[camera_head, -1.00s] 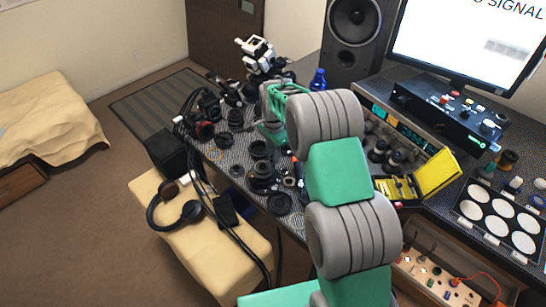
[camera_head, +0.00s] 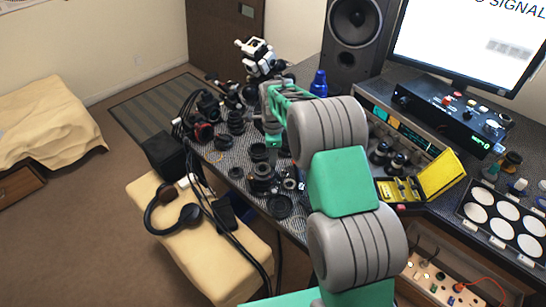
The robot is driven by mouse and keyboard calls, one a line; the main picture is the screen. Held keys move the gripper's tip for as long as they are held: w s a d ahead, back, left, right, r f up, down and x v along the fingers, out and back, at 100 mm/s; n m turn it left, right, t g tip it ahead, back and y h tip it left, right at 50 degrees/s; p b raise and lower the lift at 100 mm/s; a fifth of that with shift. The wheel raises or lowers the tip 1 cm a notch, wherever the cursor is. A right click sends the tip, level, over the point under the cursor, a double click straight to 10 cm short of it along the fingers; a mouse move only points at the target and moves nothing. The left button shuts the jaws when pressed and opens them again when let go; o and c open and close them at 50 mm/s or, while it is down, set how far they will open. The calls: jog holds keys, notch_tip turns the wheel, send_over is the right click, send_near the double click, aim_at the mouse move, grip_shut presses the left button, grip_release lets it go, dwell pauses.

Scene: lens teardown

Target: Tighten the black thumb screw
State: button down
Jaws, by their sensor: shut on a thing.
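My green gripper (camera_head: 273,134) points down over the far middle of the cluttered desk, beyond my grey and green arm. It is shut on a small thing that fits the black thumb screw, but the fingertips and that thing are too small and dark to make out. Whether the screw sits in a threaded part cannot be told. Dark lens rings and barrels lie close to the left and in front of the gripper, such as a black lens barrel (camera_head: 262,172) and a flat black ring (camera_head: 279,206).
A white and black device (camera_head: 259,57) and a blue bottle (camera_head: 319,82) stand behind the gripper. A speaker (camera_head: 354,35), an instrument box (camera_head: 450,114) and an open yellow case (camera_head: 441,176) are to the right. A cream bench (camera_head: 240,260) holds headphones (camera_head: 171,215).

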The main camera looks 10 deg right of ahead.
dwell(0.3)
jog(key=c, duration=1.3)
grip_release()
jog(key=shift+o, duration=0.2)
